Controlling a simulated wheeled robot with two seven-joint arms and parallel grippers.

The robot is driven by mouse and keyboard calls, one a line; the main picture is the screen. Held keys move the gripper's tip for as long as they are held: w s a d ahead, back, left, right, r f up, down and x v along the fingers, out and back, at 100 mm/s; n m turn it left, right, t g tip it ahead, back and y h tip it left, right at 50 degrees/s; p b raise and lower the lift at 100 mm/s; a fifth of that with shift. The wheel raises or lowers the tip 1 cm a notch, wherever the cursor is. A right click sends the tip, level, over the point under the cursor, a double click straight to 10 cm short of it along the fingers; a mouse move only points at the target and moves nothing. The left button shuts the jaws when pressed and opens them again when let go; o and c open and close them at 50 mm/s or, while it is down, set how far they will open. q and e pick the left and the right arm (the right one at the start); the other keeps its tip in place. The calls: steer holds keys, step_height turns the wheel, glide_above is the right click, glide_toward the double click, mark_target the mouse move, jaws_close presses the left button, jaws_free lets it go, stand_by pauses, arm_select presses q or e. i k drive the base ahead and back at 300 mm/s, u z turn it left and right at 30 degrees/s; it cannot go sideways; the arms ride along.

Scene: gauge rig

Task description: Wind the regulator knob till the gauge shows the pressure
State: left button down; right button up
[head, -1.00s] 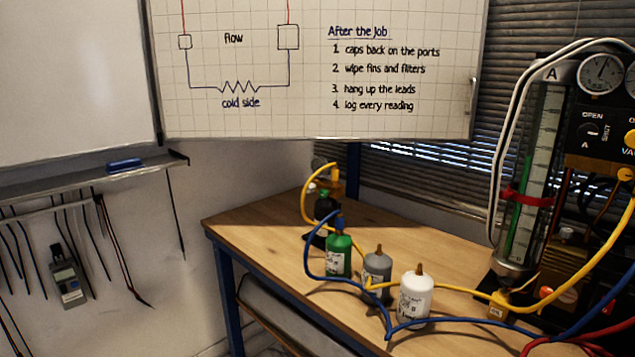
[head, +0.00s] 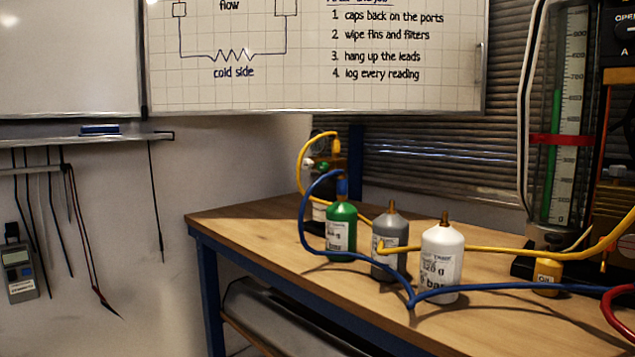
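Neither of my grippers is in view. At the back of the wooden bench a dark upright fitting (head: 318,190) stands half hidden behind the green bottle. A small round pale face, perhaps a gauge, and a green spot show on it, too small to read. A yellow hose (head: 303,160) loops from a brass-yellow connector at its top. I cannot tell whether a regulator knob is on it. At the right edge, a glass measuring column (head: 567,110) holds green liquid and has a red band around it. Part of a black panel (head: 620,35) shows beside it, cut off by the frame.
A green bottle (head: 341,232), a grey bottle (head: 390,250) and a white bottle (head: 441,262) stand upright on the bench (head: 250,225). A blue hose (head: 500,290) and the yellow hose cross around them. The bench's left end is clear.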

mark_target(307, 164)
steer(key=u, duration=1.35)
steer(key=i, duration=1.75)
steer(key=z, duration=1.05)
